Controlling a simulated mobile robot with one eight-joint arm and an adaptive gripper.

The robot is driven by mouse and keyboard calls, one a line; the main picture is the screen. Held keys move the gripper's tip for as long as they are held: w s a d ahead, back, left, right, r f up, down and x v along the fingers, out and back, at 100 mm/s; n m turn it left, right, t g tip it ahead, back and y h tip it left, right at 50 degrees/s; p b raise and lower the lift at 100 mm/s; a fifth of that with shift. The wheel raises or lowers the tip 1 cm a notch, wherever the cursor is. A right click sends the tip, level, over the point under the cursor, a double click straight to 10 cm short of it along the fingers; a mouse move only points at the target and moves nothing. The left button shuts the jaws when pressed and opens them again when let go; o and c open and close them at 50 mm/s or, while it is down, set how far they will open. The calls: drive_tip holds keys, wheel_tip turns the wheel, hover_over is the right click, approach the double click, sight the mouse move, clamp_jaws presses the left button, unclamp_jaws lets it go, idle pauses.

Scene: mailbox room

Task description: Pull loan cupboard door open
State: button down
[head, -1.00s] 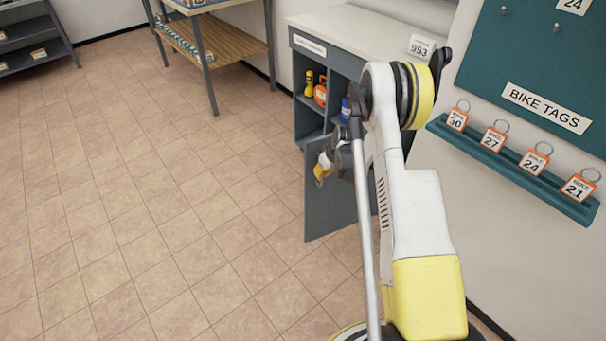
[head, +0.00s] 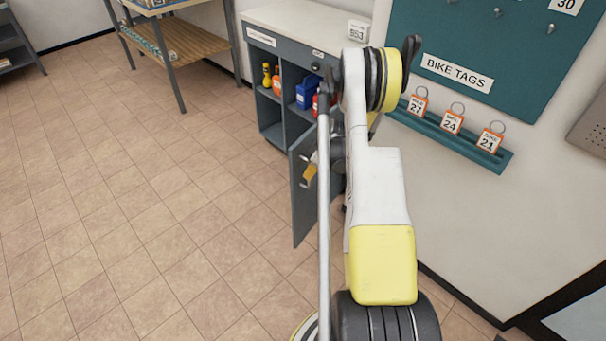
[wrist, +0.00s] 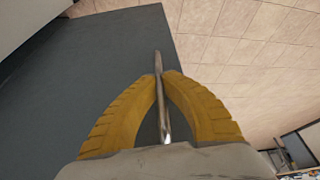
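The loan cupboard (head: 262,58) stands against the wall, grey with a pale top. Its grey door (head: 303,216) is swung well out from the front, with the shelves exposed. My gripper (head: 311,168) is at the upper part of the door, partly hidden by my arm. In the wrist view, the yellow fingers (wrist: 165,76) close on both sides of a thin metal handle (wrist: 161,98). The dark door panel (wrist: 90,75) fills the left of that view. The hinge side of the door is hidden behind my arm.
Yellow, orange, blue and red containers (head: 306,92) stand on the cupboard shelves. A teal tag rail (head: 440,125) is on the wall at right. A wooden-shelved table (head: 170,42) stands at the back left. The tiled floor (head: 130,200) left of the door is clear.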

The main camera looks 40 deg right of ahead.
drive_tip(key=c, duration=1.5)
unclamp_jaws()
drive_tip(key=v, duration=1.2)
